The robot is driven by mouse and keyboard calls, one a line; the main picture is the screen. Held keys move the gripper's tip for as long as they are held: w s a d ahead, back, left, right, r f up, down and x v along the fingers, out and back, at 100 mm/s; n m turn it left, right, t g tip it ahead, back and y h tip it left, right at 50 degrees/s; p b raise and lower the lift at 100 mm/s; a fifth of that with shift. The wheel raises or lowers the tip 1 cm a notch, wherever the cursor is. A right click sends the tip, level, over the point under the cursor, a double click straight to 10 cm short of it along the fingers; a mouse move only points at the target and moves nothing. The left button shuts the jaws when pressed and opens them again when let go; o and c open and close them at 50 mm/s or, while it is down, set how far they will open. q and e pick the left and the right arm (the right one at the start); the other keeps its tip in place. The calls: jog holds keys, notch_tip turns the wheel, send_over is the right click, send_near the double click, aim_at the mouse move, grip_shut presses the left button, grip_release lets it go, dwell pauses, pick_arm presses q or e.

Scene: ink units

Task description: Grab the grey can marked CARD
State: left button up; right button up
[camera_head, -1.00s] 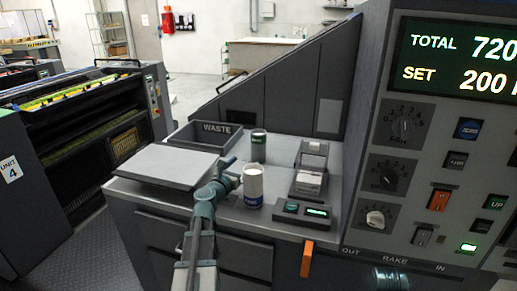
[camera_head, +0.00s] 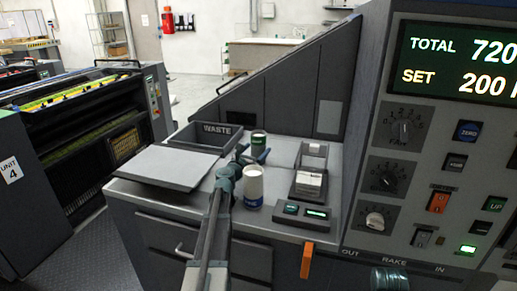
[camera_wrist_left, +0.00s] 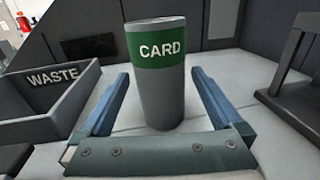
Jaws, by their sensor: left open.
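The grey can marked CARD (camera_wrist_left: 162,95) stands upright in the middle of the left wrist view, with a green band near its top. In the head view the can (camera_head: 258,140) stands at the back of the counter. My left gripper (camera_wrist_left: 160,85) is open, with one blue finger on each side of the can. Gaps show between the fingers and the can. In the head view the left gripper (camera_head: 253,155) reaches toward the can from the front, and its wrist hides part of the counter.
A white-topped can with a blue band (camera_head: 253,190) stands close to the right of my left wrist. The WASTE bin (camera_head: 206,137) is left of the CARD can, behind a flat grey plate (camera_head: 165,165). A card holder (camera_head: 310,175) stands to the right.

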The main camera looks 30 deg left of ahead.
aim_at(256, 135)
pick_arm(q)
jog(key=shift+w, duration=0.3)
jog(key=shift+s, duration=0.1)
jog(key=c, duration=1.4)
notch_tip(256, 135, up, 10)
jog(key=p, duration=1)
